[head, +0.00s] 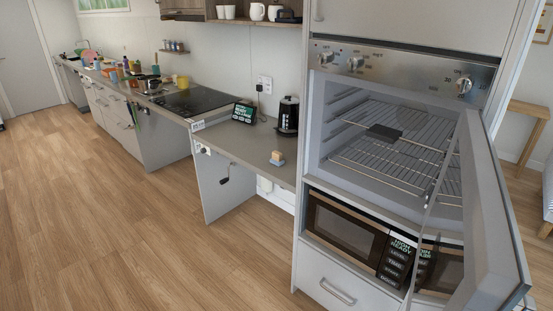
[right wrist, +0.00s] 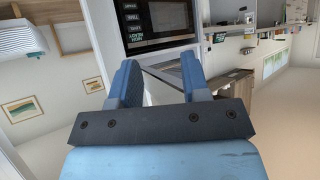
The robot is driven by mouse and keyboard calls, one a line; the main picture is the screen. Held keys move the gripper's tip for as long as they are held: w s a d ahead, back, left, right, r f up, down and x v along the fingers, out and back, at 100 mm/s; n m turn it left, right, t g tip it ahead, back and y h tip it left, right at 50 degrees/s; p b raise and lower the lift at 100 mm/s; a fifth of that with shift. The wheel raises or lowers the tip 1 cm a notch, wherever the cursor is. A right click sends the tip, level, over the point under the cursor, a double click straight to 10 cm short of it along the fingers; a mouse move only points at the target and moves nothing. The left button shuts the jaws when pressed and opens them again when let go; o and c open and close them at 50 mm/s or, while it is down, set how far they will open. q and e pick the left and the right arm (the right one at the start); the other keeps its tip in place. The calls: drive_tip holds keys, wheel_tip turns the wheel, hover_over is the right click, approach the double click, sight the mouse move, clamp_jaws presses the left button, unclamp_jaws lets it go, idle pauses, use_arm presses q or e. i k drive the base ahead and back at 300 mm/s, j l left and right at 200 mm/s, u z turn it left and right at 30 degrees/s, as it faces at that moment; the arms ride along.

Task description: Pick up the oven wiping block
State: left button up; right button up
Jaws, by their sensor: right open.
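A small block (head: 277,158) with a tan top and blue base stands on the grey counter, left of the oven cabinet. A dark flat block (head: 384,132) lies on the upper wire rack inside the open oven. I cannot tell for certain which of the two is the wiping block. My right gripper (right wrist: 159,66) shows in the right wrist view with its two blue fingers apart and nothing between them. It is away from both blocks. Neither gripper shows in the head view.
The oven door (head: 488,215) hangs open to the right. A microwave (head: 345,228) sits below the oven. A black kettle (head: 288,115) and a small display (head: 243,113) stand on the counter (head: 240,140). The wooden floor at left is clear.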

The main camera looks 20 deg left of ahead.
sight(278, 157)
drive_tip(key=i+j+z, duration=0.1)
drive_tip(key=j, duration=0.4)
drive_tip(key=j+z, duration=0.15)
drive_tip(key=j, duration=0.4)
drive_tip(key=i+j+z, duration=0.1)
drive_tip(key=j, duration=0.25)
drive_tip(key=i+j, duration=0.25)
drive_tip(key=i+j+z, duration=0.15)
drive_tip(key=j, duration=0.3)
drive_tip(key=i+j+z, duration=0.15)
drive_tip(key=i+j, duration=0.2)
drive_tip(key=i+j+z, duration=0.2)
drive_tip(key=j, duration=0.35)
drive_tip(key=i, duration=0.1)
